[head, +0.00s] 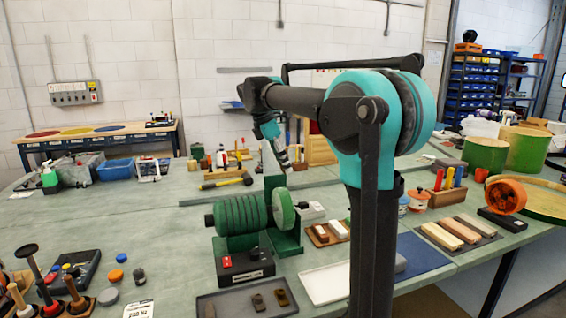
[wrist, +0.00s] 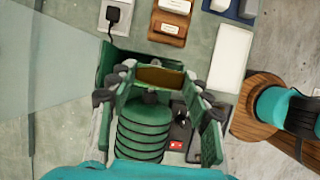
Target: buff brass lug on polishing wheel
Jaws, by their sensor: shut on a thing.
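The polishing machine, a green ribbed motor (head: 240,214) with a round green wheel (head: 283,208) at its right end, stands mid-bench. Its ribbed body also shows in the wrist view (wrist: 143,135), below and between my fingers. My gripper (head: 284,164) points down above the machine; in the wrist view its fingers (wrist: 158,76) are closed on a flat brass-brown piece, the brass lug (wrist: 160,76). The lug is over the wheel end of the machine; I cannot tell whether it touches the wheel. In the head view the lug is too small to make out.
A dark tray (head: 235,304) with small brown pieces lies in front. A control box (head: 245,267) with a red switch sits beside the motor. A white tray (head: 325,284) and a board with brown and white bars (head: 327,233) lie to the right.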

